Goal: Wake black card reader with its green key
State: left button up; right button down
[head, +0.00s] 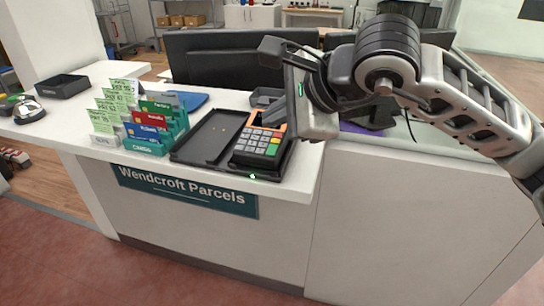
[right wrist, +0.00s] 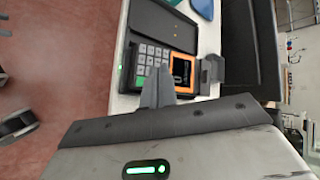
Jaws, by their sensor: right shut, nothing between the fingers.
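The card reader (head: 246,153) stands on the counter, dark-bodied with an orange surround at its screen end. Its green key (head: 271,149) is at the near right corner of the keypad. In the right wrist view the reader's screen (right wrist: 181,68) looks dark, and the green key (right wrist: 140,70) shows close to the fingertips. My right gripper (right wrist: 158,84) is shut and empty, over the reader's keypad side; I cannot tell whether it touches. In the head view its body (head: 312,112) hides part of the reader's screen end. My left gripper is not in view.
A black tray (head: 183,153) lies left of the reader. A rack of coloured cards (head: 160,128), price tags (head: 103,112) and a bell (head: 28,110) stand farther left. Dark monitors (head: 205,62) stand behind. The counter's front edge is close to the reader.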

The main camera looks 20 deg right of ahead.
aim_at(272, 150)
notch_tip(272, 150, down, 3)
jog(key=shift+w+d+r+b, duration=0.1)
jog(key=shift+w+d+b, duration=0.05)
jog(key=shift+b, duration=0.8)
jog(key=shift+w+f+b, duration=0.15)
jog(key=shift+f+b, duration=0.3)
jog(key=shift+b, duration=0.05)
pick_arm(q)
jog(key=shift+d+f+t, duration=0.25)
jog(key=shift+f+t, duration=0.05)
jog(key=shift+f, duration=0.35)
pick_arm(e)
jog(key=shift+d, duration=0.1)
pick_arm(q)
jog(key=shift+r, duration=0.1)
pick_arm(e)
jog(key=shift+f, duration=0.1)
pick_arm(q)
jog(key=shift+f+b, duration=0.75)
jog(key=shift+b, duration=0.05)
pick_arm(e)
jog(key=shift+w+f, duration=0.1)
jog(key=shift+f, duration=0.25)
